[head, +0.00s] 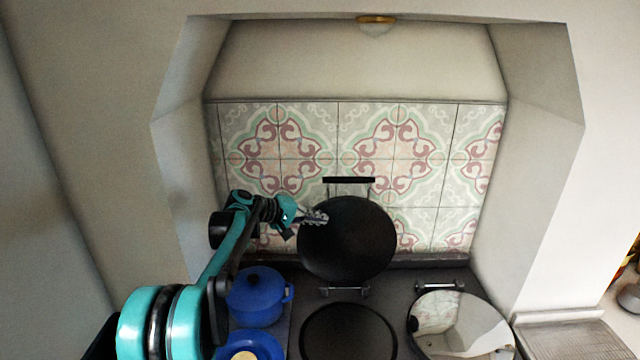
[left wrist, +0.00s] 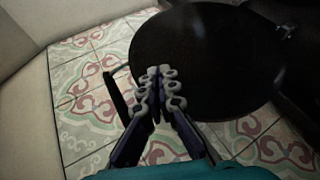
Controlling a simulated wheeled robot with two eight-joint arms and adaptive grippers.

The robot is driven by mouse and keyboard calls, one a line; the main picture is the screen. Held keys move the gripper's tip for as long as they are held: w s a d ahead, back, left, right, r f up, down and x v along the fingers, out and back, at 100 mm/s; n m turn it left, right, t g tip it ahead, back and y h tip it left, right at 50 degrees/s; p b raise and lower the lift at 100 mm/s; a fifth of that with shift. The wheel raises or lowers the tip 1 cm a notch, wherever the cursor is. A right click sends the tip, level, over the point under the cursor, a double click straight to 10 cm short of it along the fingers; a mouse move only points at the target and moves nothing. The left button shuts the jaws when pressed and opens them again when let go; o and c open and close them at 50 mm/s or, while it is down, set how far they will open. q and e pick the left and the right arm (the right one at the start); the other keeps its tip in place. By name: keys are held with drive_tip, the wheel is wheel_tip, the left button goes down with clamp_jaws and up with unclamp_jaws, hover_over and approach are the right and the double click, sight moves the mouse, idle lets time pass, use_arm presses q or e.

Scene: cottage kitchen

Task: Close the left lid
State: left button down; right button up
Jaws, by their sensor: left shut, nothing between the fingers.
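The left lid (head: 347,240) is a dark round disc standing raised in front of the tiled back wall, with its black bar handle (head: 349,180) at the top. Its hinge (head: 345,290) is at the bottom, behind the dark round hotplate (head: 348,333), which is uncovered. My left gripper (head: 322,216) is shut and empty at the lid's upper left edge. In the left wrist view the shut fingertips (left wrist: 160,73) overlap the edge of the dark lid (left wrist: 210,60), beside the handle (left wrist: 116,100). I cannot tell whether they touch it. My right gripper is not in view.
The shiny right lid (head: 461,328) lies down on the stove. A blue pot (head: 257,297) and a blue dish (head: 268,343) stand left of the hotplate, close to my left arm. Alcove walls (head: 535,165) bound both sides.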

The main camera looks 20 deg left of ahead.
use_arm(q)
drive_tip(key=w+a+r+n+t+h+p, duration=0.1)
drive_tip(key=w+a+n+t+h+p, duration=0.25)
drive_tip(key=w+a, duration=0.65)
drive_tip(key=shift+m+y, duration=0.45)
drive_tip(key=shift+w+d+f+p, duration=0.1)
drive_tip(key=shift+w+d+p, duration=0.15)
drive_tip(key=shift+d, duration=0.85)
drive_tip(key=shift+w+d+r+p, duration=0.15)
drive_tip(key=shift+w+d, duration=0.25)
drive_tip(key=shift+d, duration=0.7)
drive_tip(key=shift+w+d+f+p, duration=0.15)
drive_tip(key=shift+w+d+p, duration=0.15)
drive_tip(key=shift+d, duration=0.8)
